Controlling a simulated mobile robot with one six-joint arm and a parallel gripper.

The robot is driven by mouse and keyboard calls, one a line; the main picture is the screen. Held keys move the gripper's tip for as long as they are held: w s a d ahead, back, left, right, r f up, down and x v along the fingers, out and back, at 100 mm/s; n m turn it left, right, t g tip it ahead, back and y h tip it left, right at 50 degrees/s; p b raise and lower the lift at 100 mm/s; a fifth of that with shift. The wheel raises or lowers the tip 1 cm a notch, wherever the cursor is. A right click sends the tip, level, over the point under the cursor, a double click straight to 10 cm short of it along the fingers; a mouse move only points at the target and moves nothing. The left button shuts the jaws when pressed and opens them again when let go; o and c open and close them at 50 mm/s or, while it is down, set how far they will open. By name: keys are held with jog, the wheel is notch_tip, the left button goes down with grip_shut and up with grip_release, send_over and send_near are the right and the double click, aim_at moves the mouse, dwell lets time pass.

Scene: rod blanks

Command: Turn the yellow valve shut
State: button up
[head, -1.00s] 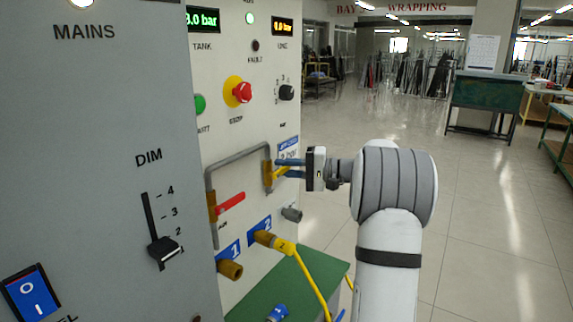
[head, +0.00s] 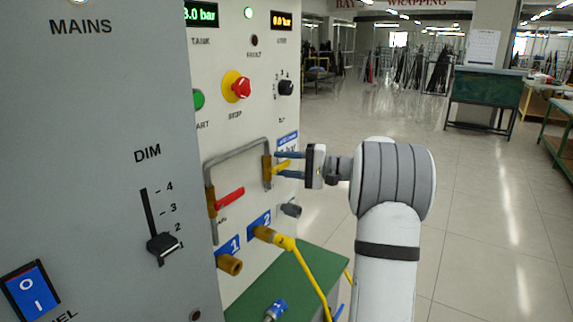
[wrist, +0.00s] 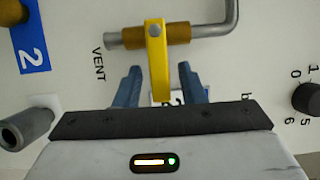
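The yellow valve has a yellow lever (head: 282,166) on a brass body (head: 267,170) on the right leg of the grey pipe. The wrist view shows my gripper (wrist: 160,75) with a gap between the lever and each finger.
A red lever (head: 229,198) sits on the pipe's left leg. Below are brass port 1 (head: 229,264), port 2 with a yellow hose plug (head: 284,242), and a grey stub (head: 291,210). A red stop button (head: 242,88) and a black knob (head: 286,88) are above. A green shelf (head: 270,285) lies below.

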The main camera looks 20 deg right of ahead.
jog(key=v, duration=0.7)
jog(key=shift+s+d, duration=0.25)
jog(key=shift+d, duration=0.1)
jog(key=shift+f, duration=0.1)
